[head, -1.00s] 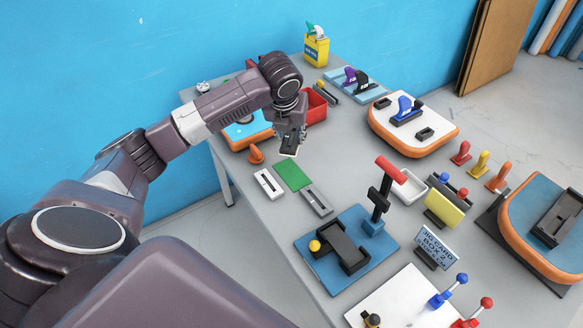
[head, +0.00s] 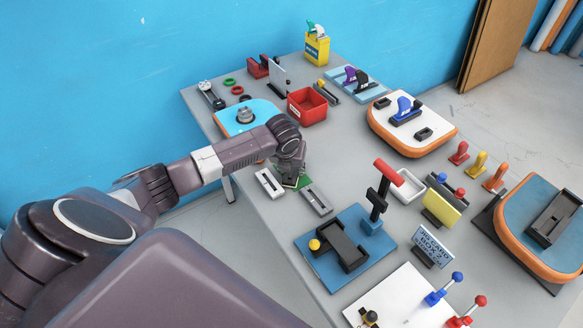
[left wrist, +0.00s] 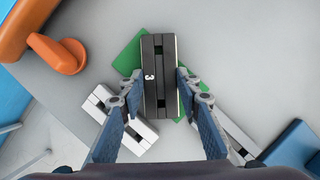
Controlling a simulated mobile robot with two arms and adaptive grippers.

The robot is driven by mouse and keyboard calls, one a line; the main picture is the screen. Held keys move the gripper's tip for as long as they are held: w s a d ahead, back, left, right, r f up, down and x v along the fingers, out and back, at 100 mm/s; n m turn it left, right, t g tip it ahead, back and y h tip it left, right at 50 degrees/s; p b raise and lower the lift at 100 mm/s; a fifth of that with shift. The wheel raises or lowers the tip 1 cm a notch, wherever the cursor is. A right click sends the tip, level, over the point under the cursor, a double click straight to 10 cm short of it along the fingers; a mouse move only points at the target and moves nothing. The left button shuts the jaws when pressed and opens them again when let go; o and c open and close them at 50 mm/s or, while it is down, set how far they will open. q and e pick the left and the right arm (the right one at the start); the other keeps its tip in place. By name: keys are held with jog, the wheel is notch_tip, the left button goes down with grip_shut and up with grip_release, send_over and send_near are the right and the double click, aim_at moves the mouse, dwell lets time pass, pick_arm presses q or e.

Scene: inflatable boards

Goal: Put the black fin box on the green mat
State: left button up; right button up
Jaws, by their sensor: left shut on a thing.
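The black fin box (left wrist: 159,95), a long slotted block marked "3", sits between the fingers of my left gripper (left wrist: 159,82), which is shut on it. In the left wrist view the box lies over the green mat (left wrist: 128,58), turned at an angle to it. In the head view my left gripper (head: 290,178) is down at the mat and hides most of the box; a green corner of the mat (head: 306,182) shows beside it. I cannot tell whether the box touches the mat. My right gripper is not in view.
A white slotted box (head: 269,184) and a grey slotted box (head: 315,200) lie close on either side of the mat. An orange fin (left wrist: 58,52) stands near it. A blue jig board (head: 330,275) and a red bin (head: 307,107) are farther off.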

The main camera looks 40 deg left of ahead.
pick_arm(q)
jog(key=o, duration=1.3)
jog(key=shift+s+r, duration=0.1)
jog(key=shift+r, duration=0.25)
jog(key=b+v, duration=0.1)
jog(key=v, duration=1)
jog(key=shift+r, duration=0.2)
jog(key=shift+s, duration=0.1)
jog(key=shift+f, duration=0.1)
